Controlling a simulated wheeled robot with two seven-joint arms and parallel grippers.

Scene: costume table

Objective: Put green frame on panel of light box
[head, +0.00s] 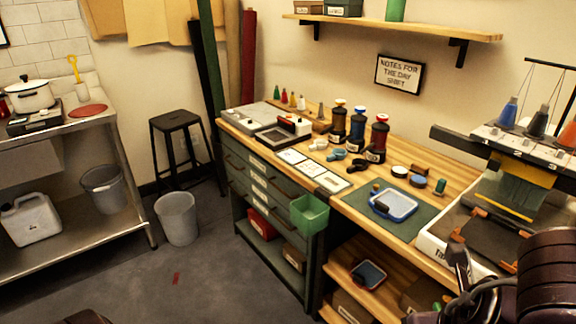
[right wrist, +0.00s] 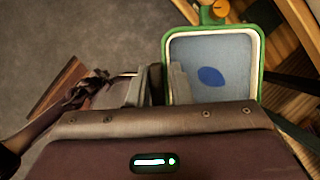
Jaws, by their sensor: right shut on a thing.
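The green frame (right wrist: 258,75) shows in the right wrist view, with pale blue cloth and a darker blue oval patch inside it and an orange knob on its far edge. My right gripper (right wrist: 155,84) is shut at the frame's left side; the exact contact is hidden between the fingers. I cannot make out this frame in the head view, where my right arm comes in at the lower right. My left gripper is not in view.
A blue frame (head: 414,205) lies on a green mat (head: 430,211). Thread cones (head: 376,140) stand behind, and an embroidery machine (head: 515,150) stands at right. A green bin (head: 309,214) hangs at the table's front. A dark frame (head: 369,273) lies on the lower shelf.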

